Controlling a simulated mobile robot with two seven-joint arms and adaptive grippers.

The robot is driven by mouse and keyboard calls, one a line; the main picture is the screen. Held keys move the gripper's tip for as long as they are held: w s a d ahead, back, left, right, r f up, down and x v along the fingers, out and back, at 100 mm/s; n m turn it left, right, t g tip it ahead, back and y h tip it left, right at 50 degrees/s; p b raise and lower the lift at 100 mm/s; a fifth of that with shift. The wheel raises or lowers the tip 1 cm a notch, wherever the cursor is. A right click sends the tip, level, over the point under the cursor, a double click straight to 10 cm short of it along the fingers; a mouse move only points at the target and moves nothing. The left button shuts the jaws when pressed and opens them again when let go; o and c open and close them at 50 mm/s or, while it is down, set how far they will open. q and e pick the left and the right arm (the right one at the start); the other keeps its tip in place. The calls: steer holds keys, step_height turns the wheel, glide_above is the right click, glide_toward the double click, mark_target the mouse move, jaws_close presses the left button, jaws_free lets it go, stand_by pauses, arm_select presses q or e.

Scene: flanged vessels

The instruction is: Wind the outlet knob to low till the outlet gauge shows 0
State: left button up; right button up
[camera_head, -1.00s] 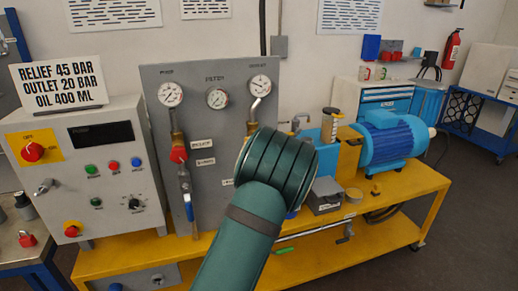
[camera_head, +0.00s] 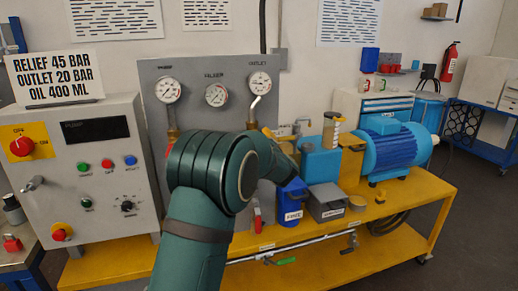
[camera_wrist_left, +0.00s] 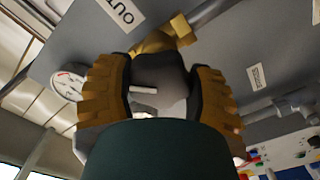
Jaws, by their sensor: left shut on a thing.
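The outlet gauge (camera_head: 259,84) is a round white dial at the upper right of the grey panel (camera_head: 205,118); its reading is too small to tell. In the left wrist view my left gripper (camera_wrist_left: 158,72) has its two ribbed yellow-brown fingers shut on a dark grey knob (camera_wrist_left: 160,76), which sits on a brass fitting below a label starting "OUT". A dial (camera_wrist_left: 68,84) shows at the left there. In the head view my left arm crosses the panel's lower part and hides the knob and most of the gripper. My right gripper is not in view.
Two more gauges (camera_head: 167,90) (camera_head: 216,95) sit on the panel. A control box (camera_head: 85,170) stands at left under a sign (camera_head: 57,77). A blue container (camera_head: 291,205), a grey box (camera_head: 327,203) and a blue motor (camera_head: 392,145) stand on the yellow bench (camera_head: 395,207).

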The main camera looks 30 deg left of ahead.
arm_select(q)
steer(key=n, duration=0.4)
steer(key=shift+n, duration=2.6)
steer(key=o, duration=1.2)
steer(key=v, duration=1.2)
